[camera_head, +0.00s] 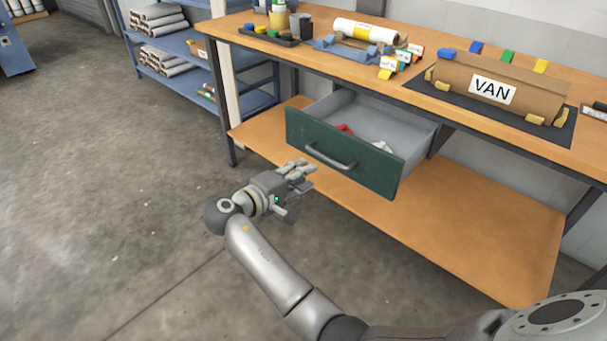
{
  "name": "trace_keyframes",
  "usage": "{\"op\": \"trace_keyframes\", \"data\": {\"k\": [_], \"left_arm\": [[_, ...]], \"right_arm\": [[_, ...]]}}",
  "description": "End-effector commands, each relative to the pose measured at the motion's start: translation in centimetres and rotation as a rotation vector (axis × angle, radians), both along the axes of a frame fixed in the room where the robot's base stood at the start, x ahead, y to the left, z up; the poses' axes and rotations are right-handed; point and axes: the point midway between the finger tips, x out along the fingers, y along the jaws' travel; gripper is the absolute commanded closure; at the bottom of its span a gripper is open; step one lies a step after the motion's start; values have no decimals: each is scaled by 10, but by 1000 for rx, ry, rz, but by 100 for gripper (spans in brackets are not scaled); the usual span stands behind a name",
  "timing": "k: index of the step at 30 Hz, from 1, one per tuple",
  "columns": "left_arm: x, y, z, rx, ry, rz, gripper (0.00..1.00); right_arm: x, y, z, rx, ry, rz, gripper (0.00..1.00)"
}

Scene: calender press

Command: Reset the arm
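My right arm (265,258) comes in from the lower right and bends toward the workbench. My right gripper (296,190) is in front of the open green drawer (345,158), a little below and left of its handle (330,157). Its fingers are spread apart and nothing shows between them. It looks apart from the handle, though the exact gap is hard to judge. The drawer is pulled out and holds a small red item (345,129) and a pale item (383,147). My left gripper is not in view.
The workbench (440,65) carries a cardboard piece marked VAN (493,88), a white roll (366,31) and small coloured clips. Its lower shelf (460,230) is mostly bare. A blue rack (190,65) stands behind. The floor (100,200) at left is clear.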

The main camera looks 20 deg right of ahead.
Motion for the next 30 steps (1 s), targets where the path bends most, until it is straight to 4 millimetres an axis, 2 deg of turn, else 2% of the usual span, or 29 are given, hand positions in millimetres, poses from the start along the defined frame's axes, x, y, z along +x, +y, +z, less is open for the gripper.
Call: {"op": "trace_keyframes", "data": {"k": [8,11,14,17,18,20,21,23,24,26,27,30], "left_arm": [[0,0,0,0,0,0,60],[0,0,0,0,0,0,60],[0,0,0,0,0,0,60],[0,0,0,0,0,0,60],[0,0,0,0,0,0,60],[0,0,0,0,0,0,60],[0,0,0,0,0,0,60],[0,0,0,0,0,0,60],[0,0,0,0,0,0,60],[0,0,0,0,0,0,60],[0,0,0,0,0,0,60],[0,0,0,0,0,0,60]], "right_arm": [[0,-1,-3,3,4,3,67],[-2,-2,-25,31,32,25,67],[-9,-4,-76,103,93,78,67],[-27,-3,-147,223,168,139,67],[-38,-1,-176,279,195,163,67],[-57,1,-219,367,232,190,67],[-72,4,-246,428,254,203,67],[-97,8,-285,522,283,215,67],[-115,11,-309,587,298,219,67],[-146,17,-344,687,318,217,67],[-168,20,-365,755,326,209,67],[-223,29,-408,919,333,172,67]]}}
